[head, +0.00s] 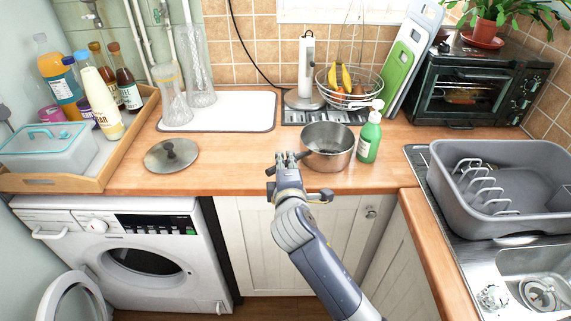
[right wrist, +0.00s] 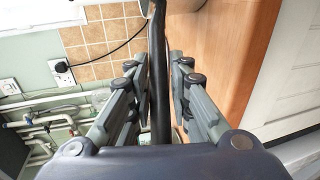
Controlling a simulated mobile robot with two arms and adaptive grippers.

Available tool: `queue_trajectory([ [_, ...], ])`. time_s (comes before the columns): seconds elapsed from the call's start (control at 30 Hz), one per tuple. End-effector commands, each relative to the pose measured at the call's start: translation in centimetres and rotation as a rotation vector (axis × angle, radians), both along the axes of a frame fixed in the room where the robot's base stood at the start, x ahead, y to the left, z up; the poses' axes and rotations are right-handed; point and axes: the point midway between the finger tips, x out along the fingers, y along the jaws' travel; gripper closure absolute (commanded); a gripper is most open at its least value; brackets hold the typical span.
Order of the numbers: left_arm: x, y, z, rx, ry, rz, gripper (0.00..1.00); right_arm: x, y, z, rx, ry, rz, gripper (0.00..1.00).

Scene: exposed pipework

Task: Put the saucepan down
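The steel saucepan (head: 334,158) is upright at the front of the wooden counter, left of the green soap bottle. It appears to rest on the counter. Its dark handle points left and toward me. My right gripper (head: 288,158) is at the handle's end. In the right wrist view, the black handle (right wrist: 159,90) runs between the two fingers of my right gripper (right wrist: 157,75), with a narrow gap on each side, so the gripper looks open around it. My left gripper is not in view.
A pan lid (head: 171,154) lies on the counter to the left. A soap bottle (head: 369,138) stands just right of the saucepan. Behind are a fruit basket (head: 350,98) and a white mat (head: 240,110). Counter between lid and saucepan is clear.

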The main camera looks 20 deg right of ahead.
Motion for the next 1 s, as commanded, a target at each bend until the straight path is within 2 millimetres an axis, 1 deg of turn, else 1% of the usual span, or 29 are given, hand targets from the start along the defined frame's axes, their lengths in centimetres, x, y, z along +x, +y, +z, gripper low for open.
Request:
queue_trajectory([
  [0.07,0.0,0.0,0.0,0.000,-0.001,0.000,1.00,0.0,0.0,0.0,0.000,0.000,0.000,0.63],
  [0.4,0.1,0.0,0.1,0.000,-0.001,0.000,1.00,0.0,0.0,0.3,0.000,-0.001,0.000,0.63],
  [0.47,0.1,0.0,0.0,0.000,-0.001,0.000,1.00,-0.3,0.1,0.3,0.000,0.000,0.001,0.63],
  [0.57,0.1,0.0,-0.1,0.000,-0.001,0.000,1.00,-1.5,0.4,0.5,0.001,0.000,0.001,0.63],
  [0.67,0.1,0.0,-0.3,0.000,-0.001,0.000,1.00,-3.2,0.7,0.9,0.004,0.000,0.001,0.63],
  [0.9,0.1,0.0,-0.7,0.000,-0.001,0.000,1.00,-8.1,1.9,2.1,0.004,0.000,0.001,0.63],
  [1.0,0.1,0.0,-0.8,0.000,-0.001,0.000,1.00,-9.7,2.2,2.4,0.003,0.001,0.000,0.63],
])
